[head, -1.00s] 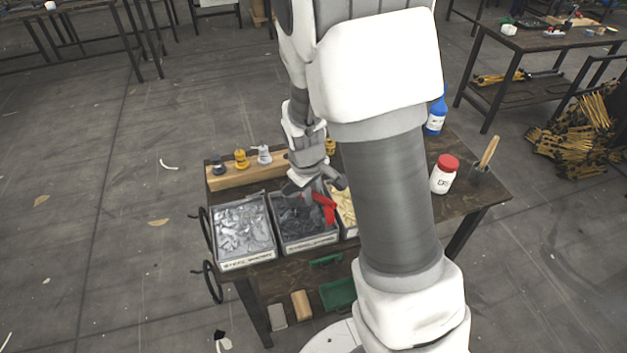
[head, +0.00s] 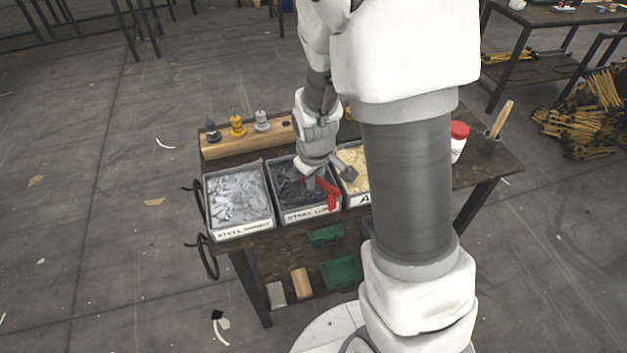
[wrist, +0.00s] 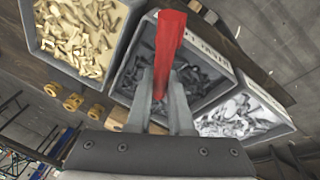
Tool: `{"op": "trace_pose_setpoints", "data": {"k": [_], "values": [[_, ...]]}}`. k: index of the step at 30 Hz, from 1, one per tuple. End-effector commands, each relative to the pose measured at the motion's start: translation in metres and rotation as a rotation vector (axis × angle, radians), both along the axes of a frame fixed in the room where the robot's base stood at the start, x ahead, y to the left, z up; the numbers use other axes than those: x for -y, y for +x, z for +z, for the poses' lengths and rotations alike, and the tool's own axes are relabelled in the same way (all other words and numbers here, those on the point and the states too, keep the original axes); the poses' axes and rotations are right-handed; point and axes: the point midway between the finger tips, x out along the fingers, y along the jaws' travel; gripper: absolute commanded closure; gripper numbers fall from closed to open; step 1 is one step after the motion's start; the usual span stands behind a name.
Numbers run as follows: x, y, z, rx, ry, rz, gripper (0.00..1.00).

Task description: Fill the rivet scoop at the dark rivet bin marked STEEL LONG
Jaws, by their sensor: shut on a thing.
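The dark rivet bin (head: 306,219), labelled STEEL LONG, is the middle one of three at the bench's front; dark rivets (head: 292,183) lie in it. It also shows in the wrist view (wrist: 208,57). My gripper (head: 318,171) is over this bin, its fingers pointing down. It is shut on the red scoop (head: 331,194), which also shows between the fingers in the wrist view (wrist: 169,42). The red part reaches toward the bin's front right side. I cannot see the scoop's bowl or whether it holds rivets.
A bin of pale steel rivets (head: 239,232) stands on the left and a bin of brass-coloured rivets (head: 353,158) on the right, partly hidden by my arm. Behind them a wooden block (head: 222,146) carries several small fittings. A red-lidded jar (head: 459,142) stands on the right.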

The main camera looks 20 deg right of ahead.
Motion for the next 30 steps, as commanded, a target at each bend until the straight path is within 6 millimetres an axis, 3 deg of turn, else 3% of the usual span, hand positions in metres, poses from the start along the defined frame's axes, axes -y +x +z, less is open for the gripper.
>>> {"op": "trace_pose_setpoints", "data": {"k": [1,3,30], "values": [[0.001,-0.001,-0.004,0.014,0.005,-0.003,1.00],[0.001,-0.001,0.010,0.026,0.010,-0.001,1.00],[0.005,-0.011,0.085,0.168,0.070,-0.002,1.00]]}}
